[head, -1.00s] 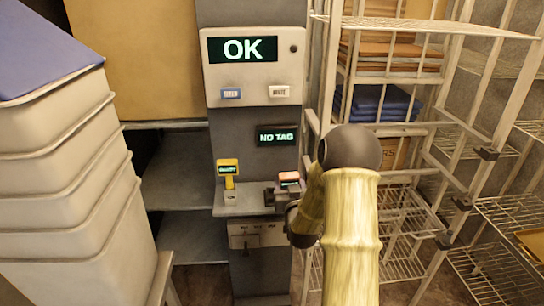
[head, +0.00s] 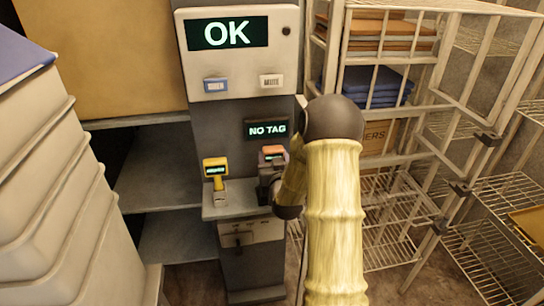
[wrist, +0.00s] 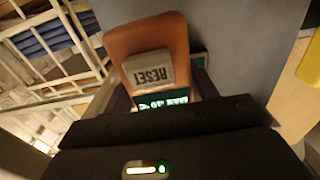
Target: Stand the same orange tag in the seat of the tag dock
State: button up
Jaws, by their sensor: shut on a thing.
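The orange tag (head: 272,152) is upright or nearly so in my gripper (head: 267,178), over the right part of the dock's small shelf (head: 238,206). My gripper is shut on its lower part. In the wrist view the orange tag (wrist: 148,42) shows a grey RESET button and a small lit screen, partly cut off by the dark gripper (wrist: 165,125). A yellow tag (head: 215,168) stands in a light holder on the shelf's left part. The sign (head: 266,128) above reads NO TAG. My gripper and arm hide the spot under the orange tag, so I cannot tell whether it touches a seat.
The grey post carries a panel (head: 235,52) with an OK screen. A wire rack (head: 400,190) with blue and brown stacks stands close on the right. Stacked white bins (head: 50,190) fill the left. Grey shelves (head: 165,175) lie behind.

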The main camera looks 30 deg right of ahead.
jog(key=shift+s+a+r, duration=0.1)
jog(key=shift+s, duration=0.1)
jog(key=shift+a+f, duration=0.2)
jog(key=shift+a, duration=0.1)
jog(key=shift+d+f+b, duration=0.2)
jog(key=shift+f+b, duration=0.7)
jog(key=shift+f, duration=0.9)
jog(key=shift+f+b, duration=0.45)
jog(key=shift+f, duration=0.65)
jog(key=shift+w, duration=0.15)
jog(key=shift+a, duration=0.15)
jog(key=shift+s+b, duration=0.25)
jog(key=shift+b, duration=0.05)
